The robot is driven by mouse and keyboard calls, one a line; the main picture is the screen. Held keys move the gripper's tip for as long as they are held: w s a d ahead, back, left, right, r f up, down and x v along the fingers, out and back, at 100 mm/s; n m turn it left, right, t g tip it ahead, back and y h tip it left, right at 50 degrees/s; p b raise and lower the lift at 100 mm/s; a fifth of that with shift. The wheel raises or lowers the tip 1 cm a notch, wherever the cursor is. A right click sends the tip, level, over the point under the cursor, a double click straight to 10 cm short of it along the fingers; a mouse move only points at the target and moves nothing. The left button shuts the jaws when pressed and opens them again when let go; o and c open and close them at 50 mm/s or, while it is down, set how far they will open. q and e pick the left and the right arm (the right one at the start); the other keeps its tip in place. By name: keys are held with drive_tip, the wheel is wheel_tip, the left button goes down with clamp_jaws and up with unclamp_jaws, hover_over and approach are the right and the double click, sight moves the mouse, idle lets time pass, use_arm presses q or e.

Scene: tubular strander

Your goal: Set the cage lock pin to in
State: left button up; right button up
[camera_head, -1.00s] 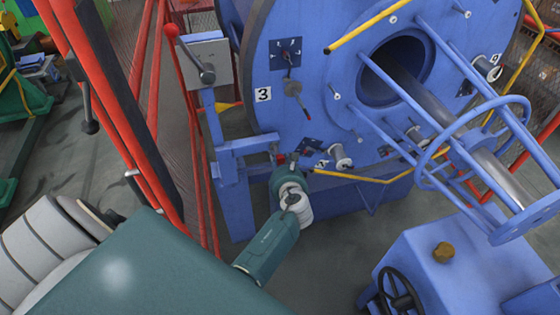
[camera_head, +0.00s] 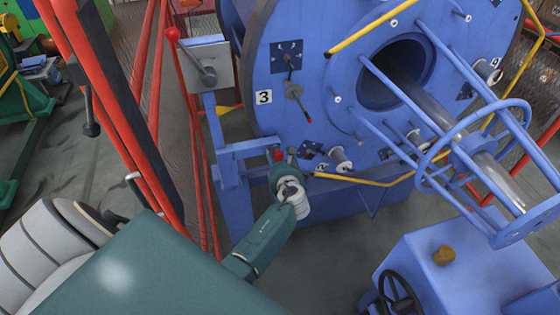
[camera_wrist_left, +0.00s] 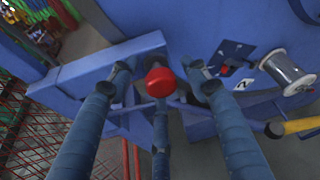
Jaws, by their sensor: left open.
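The cage lock pin shows as a red round knob (camera_head: 278,155) at the end of a blue bracket (camera_head: 247,147) beside the big blue disc. My left gripper (camera_head: 288,158) is at the knob. In the left wrist view its open fingers (camera_wrist_left: 158,72) stand on the left and right of the knob, with visible space on each side. My right gripper is not in view.
The blue disc (camera_head: 273,105) carries plates, levers and bobbins; one bobbin (camera_wrist_left: 287,72) is right of the fingers. A yellow bar (camera_head: 370,181) runs close to the right of my gripper. Red fence posts (camera_head: 185,125) and a grey lever box (camera_head: 206,66) stand left.

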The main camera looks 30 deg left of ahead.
use_arm(q)
drive_tip(key=v, duration=1.1)
drive_tip(key=shift+d, duration=0.3)
drive_tip(key=shift+s, duration=0.15)
